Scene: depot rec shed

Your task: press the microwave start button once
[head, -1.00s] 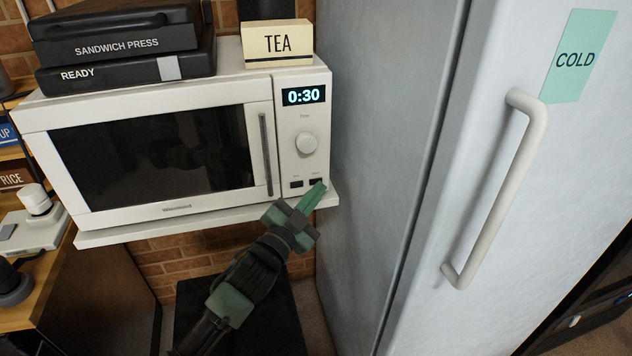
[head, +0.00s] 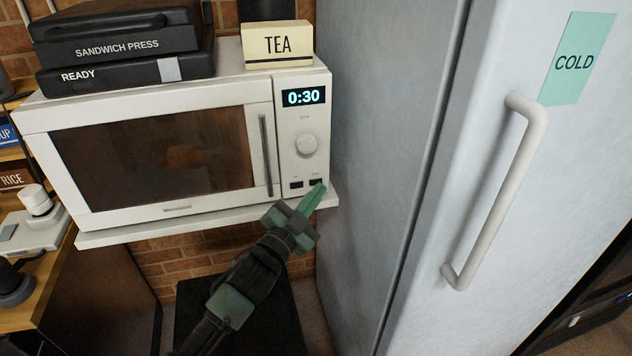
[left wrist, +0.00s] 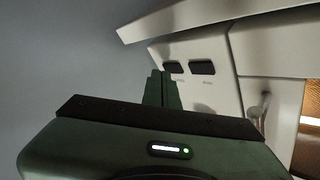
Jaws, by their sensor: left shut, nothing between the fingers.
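The white microwave (head: 150,158) stands on a shelf, door closed, its window glowing warm brown with a blurred shape inside. Its display (head: 303,96) reads 0:30. Below the dial (head: 306,145) are two dark buttons, a left one (head: 296,185) and a right one (head: 314,182); their labels are too small to read. My left gripper (head: 320,187) is shut and empty, its fingertips at the right button and partly covering it. In the left wrist view, the fingertips (left wrist: 161,75) are beside one dark button (left wrist: 173,67); I cannot tell whether they touch. My right gripper is out of view.
A sandwich press (head: 118,45) and a tea box (head: 277,44) sit on the microwave. A tall grey fridge (head: 385,130) with a long handle (head: 500,190) stands close on the right. The white shelf edge (head: 150,234) runs under the microwave.

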